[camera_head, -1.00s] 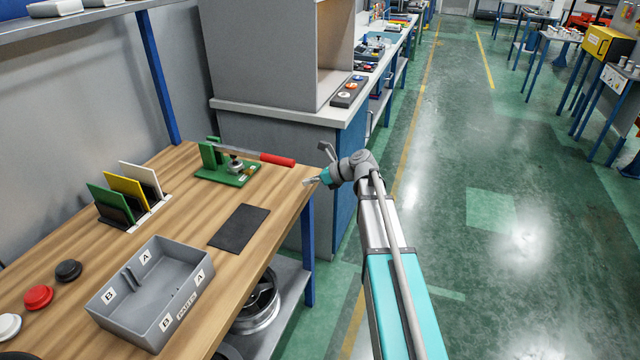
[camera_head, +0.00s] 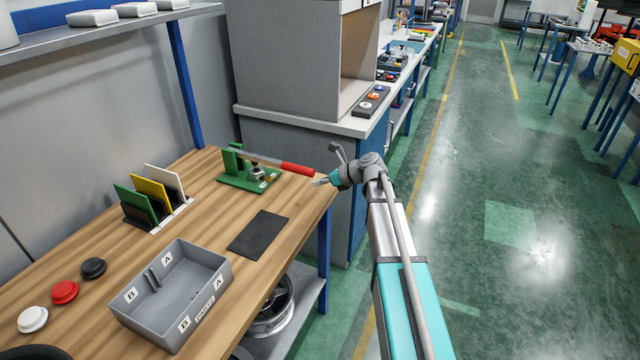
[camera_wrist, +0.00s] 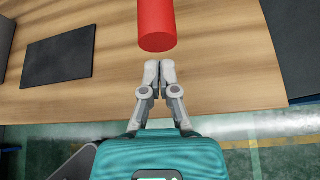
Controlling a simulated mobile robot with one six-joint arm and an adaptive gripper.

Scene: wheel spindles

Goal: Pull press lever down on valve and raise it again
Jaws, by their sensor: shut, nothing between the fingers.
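The press has a green base (camera_head: 246,181) at the far end of the wooden table. Its lever ends in a red handle (camera_head: 298,169) that points right towards my arm, roughly level. A small metal valve part (camera_head: 257,172) stands under the lever. My gripper (camera_head: 318,182) is just beyond the handle's free end, near the table edge. In the wrist view the red handle (camera_wrist: 157,25) hangs just ahead of my gripper (camera_wrist: 160,66). The fingers are together and empty, apart from the handle.
A black mat (camera_head: 258,232) and a grey parts box (camera_head: 172,293) lie on the table (camera_head: 215,229). A rack with green, yellow and white plates (camera_head: 150,193) stands at the left. Red, white and black discs lie nearer. A grey cabinet (camera_head: 290,65) stands behind; open floor lies right.

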